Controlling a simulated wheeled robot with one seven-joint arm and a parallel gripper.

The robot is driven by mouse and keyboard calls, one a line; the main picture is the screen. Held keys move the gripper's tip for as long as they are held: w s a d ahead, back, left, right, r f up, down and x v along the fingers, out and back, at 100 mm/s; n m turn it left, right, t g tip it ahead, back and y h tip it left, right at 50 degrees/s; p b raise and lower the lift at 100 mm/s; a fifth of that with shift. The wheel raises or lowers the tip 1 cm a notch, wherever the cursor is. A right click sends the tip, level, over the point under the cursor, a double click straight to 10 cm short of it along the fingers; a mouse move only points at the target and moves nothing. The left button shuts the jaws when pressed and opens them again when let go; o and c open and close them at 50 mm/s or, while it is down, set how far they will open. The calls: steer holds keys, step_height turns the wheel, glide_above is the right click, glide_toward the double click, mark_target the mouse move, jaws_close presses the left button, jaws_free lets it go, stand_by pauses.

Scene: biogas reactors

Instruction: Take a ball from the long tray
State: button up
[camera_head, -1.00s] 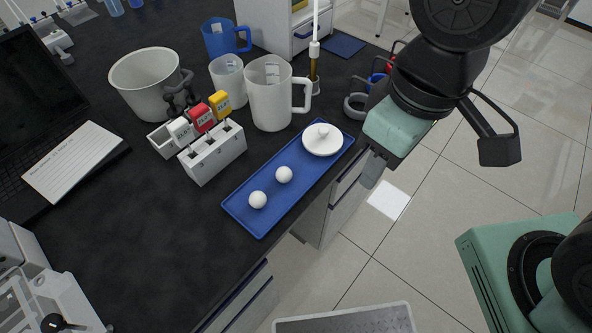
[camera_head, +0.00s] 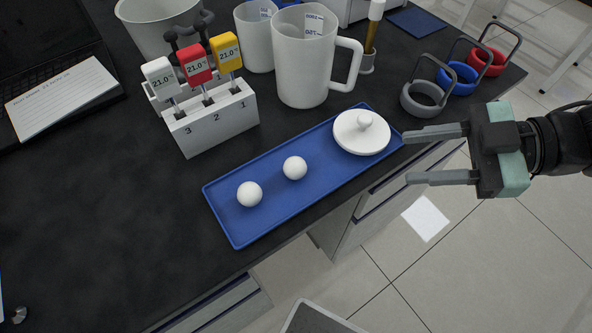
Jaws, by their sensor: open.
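The long blue tray (camera_head: 335,185) lies at the front right edge of the dark bench. Two white balls rest in it: the left ball (camera_head: 249,194) near the tray's left end and the right ball (camera_head: 295,167) near its middle. A white round lid with a knob (camera_head: 362,133) lies at the tray's right end. My gripper (camera_head: 408,158) is at the right, with its two grey fingers apart and pointing left. It is empty. Its fingertips are beside the tray's right end, near the lid, and away from both balls.
A white rack (camera_head: 211,120) with three coloured thermometers stands behind the tray. A white jug (camera_head: 307,60) and a beaker (camera_head: 254,35) stand behind it. Grey (camera_head: 423,98), blue (camera_head: 459,78) and red (camera_head: 487,60) ring holders stand at the right. The bench left of the tray is clear.

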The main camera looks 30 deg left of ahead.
steer(key=b, duration=0.1)
glide_toward(306, 166)
steer(key=x, duration=0.5)
steer(key=shift+s+f, duration=0.2)
steer(key=shift+x, duration=2.6)
steer(key=shift+w+r, duration=0.15)
steer(key=shift+r, duration=0.05)
steer(key=c, duration=0.8)
